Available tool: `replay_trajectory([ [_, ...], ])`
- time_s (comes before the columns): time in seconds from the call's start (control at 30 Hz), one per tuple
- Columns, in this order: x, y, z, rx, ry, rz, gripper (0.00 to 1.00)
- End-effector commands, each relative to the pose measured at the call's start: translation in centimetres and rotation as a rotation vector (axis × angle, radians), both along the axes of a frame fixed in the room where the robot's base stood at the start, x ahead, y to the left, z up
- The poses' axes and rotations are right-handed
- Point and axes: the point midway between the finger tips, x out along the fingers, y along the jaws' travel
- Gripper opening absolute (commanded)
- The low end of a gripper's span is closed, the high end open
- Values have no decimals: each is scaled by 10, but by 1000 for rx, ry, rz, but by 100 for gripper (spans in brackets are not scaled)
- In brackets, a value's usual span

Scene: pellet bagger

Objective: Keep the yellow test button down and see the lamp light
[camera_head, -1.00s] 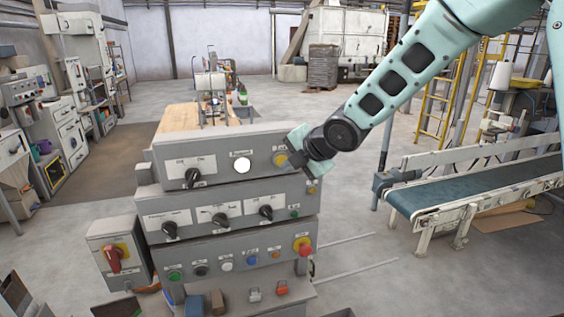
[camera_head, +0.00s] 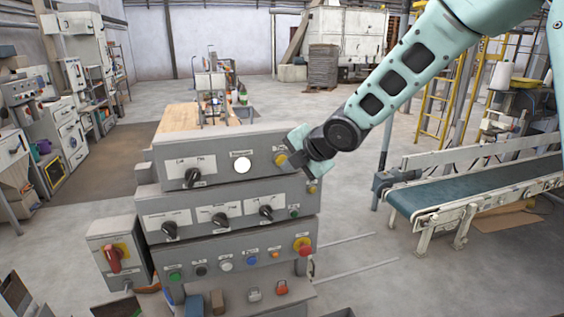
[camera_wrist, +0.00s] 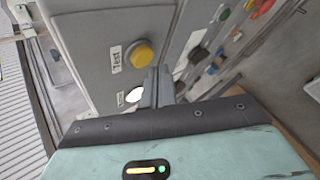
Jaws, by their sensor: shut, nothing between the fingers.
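The yellow test button (camera_head: 281,159) is at the right end of the top grey panel. It also shows in the wrist view (camera_wrist: 141,55), beside a "Test" label. A round lamp (camera_head: 241,164) left of it is bright, even white and looks lit; part of it shows in the wrist view (camera_wrist: 134,95). My gripper (camera_head: 292,160) is shut and empty, its tips at the button's right side.
Black rotary knobs (camera_head: 220,219) fill the middle panel. A red emergency knob (camera_head: 302,244) and several coloured buttons are on the lower panel. A red-handled switch box (camera_head: 117,257) stands at left. A conveyor (camera_head: 470,187) is at right, with open floor between.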

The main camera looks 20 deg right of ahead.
Motion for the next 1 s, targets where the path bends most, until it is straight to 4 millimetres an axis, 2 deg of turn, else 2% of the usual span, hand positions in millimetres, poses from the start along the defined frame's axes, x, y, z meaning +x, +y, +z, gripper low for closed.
replay_trajectory([
  [0.53,0,0,0,0,0,0,0],
  [1.0,8,0,0,0,0,0,0],
])
